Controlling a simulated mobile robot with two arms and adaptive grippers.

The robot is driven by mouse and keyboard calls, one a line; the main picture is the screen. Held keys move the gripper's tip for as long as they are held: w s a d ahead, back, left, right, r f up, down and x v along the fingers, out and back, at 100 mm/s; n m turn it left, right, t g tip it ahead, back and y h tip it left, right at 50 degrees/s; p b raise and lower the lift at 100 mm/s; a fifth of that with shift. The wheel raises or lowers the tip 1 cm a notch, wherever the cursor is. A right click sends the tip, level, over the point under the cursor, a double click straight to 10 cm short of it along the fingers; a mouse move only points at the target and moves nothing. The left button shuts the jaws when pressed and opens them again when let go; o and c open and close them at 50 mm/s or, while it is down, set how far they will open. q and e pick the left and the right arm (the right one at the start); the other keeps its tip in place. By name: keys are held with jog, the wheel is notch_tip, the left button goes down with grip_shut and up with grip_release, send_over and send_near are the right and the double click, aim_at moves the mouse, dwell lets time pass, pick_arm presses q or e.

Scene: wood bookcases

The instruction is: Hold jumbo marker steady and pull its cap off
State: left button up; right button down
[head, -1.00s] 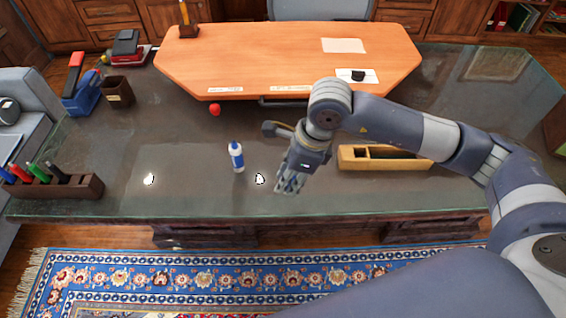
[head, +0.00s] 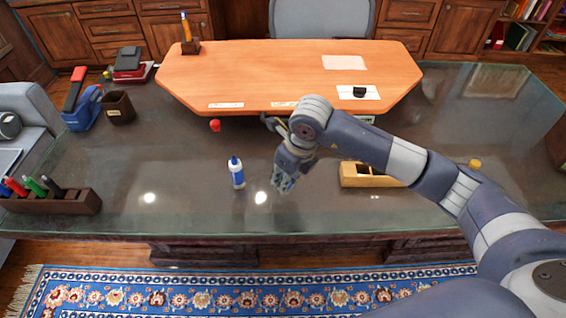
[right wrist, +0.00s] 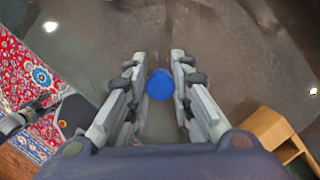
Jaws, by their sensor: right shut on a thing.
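My right gripper (head: 283,184) hangs over the dark desk in the head view. In the right wrist view my right gripper (right wrist: 158,80) is shut on the jumbo marker, whose round blue end (right wrist: 160,84) shows between the fingers. A pale grey part lies behind the blue end, partly hidden. In the head view the fingers hide most of the held thing. I cannot make out where cap and barrel meet.
A blue and white bottle (head: 237,173) stands left of my right gripper. A wooden box (head: 362,181) lies to the right, and it shows in the right wrist view (right wrist: 268,133). A marker rack (head: 50,203) stands at far left. A raised orange desktop (head: 250,75) lies behind.

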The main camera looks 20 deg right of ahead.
jog(key=w, duration=0.2)
jog(key=w+d, duration=0.1)
jog(key=w, duration=0.1)
jog(key=w+p, duration=0.1)
jog(key=w, duration=0.2)
jog(key=shift+w+d+f, duration=0.1)
jog(key=shift+d+f, duration=0.2)
jog(key=shift+d, duration=0.05)
notch_tip(320, 180, down, 3)
jog(key=shift+r+p, duration=0.15)
jog(key=shift+p, duration=0.3)
jog(key=shift+f, duration=0.45)
jog(key=shift+f, duration=0.1)
